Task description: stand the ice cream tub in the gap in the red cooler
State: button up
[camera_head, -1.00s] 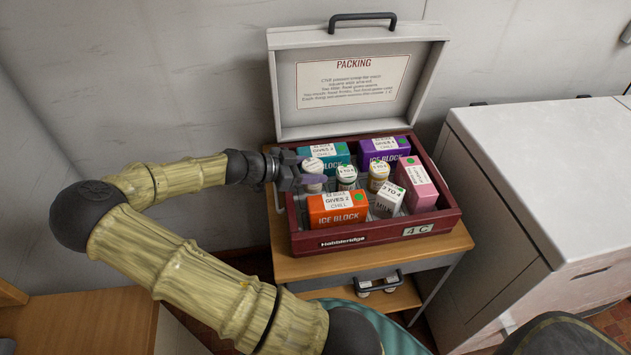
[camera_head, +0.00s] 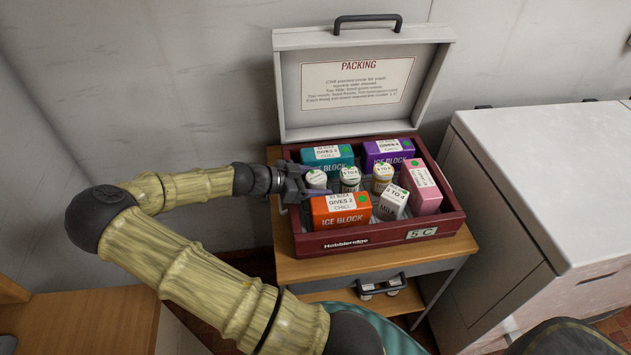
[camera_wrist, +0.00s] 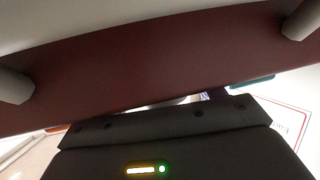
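The red cooler (camera_head: 318,245) stands open on a small wooden-topped unit. A small white tub with a green dot on its lid (camera_head: 317,177), which I take to be the ice cream tub, is upright at the cooler's left side. My gripper (camera_head: 305,184) reaches over the left wall and appears shut on this tub. The tub's lower part is hidden behind the fingers and the orange ice block (camera_head: 340,214), so I cannot tell whether it touches the floor. The wrist view shows the cooler's dark red wall (camera_wrist: 150,65) close up; fingertips and tub are hidden there.
Around the tub are a teal ice block (camera_head: 328,158), two more lidded tubs (camera_head: 350,179) (camera_head: 382,178), a purple block (camera_head: 388,152), a milk carton (camera_head: 392,203) and a pink carton (camera_head: 421,187). The raised lid (camera_head: 425,85) stands behind. A white cabinet (camera_head: 550,170) is at right.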

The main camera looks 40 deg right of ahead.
dwell(0.3)
jog(key=v, duration=1.2)
jog(key=shift+p, duration=0.4)
